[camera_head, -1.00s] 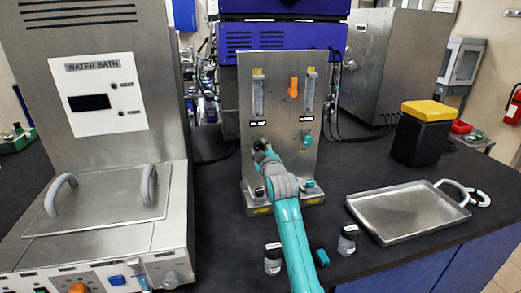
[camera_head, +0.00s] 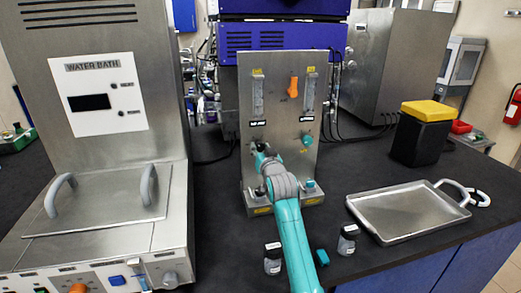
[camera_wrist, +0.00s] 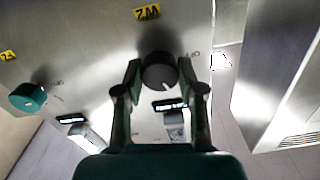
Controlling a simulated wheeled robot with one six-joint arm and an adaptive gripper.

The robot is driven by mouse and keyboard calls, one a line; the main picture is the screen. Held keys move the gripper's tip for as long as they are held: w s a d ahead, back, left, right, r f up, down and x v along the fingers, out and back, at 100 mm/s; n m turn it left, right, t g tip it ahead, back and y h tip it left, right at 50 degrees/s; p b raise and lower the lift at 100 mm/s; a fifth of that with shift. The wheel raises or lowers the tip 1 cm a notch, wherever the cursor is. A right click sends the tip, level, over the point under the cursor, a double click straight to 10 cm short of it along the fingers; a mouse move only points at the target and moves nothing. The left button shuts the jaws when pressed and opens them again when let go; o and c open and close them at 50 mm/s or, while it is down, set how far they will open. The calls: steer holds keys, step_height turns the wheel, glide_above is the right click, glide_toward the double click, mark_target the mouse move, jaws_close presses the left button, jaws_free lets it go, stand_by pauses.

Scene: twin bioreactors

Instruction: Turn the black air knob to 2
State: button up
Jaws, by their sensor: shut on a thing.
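The black knob (camera_wrist: 157,76) sits on the steel panel, between the two fingers of my gripper (camera_wrist: 159,72) in the wrist view. The fingers are shut on its sides. A short white pointer mark on its face points down and slightly right in that view. An "OFF" marking is printed to its right. In the head view my gripper (camera_head: 262,155) reaches the lower left of the upright panel (camera_head: 280,120) and hides most of the black knob. The number scale cannot be read.
A teal knob (camera_head: 307,139) is right of my gripper, with an orange valve handle (camera_head: 293,87) above. Small bottles (camera_head: 273,259) stand near the arm. A steel tray (camera_head: 408,238) lies on the right; the water bath (camera_head: 100,110) stands on the left.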

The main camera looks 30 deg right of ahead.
steer(key=m, duration=0.5)
steer(key=shift+m, duration=0.3)
steer(key=m, duration=0.4)
steer(key=shift+m, duration=0.3)
steer(key=o, duration=1.1)
steer(key=shift+o, duration=0.2)
steer(key=v, duration=1.2)
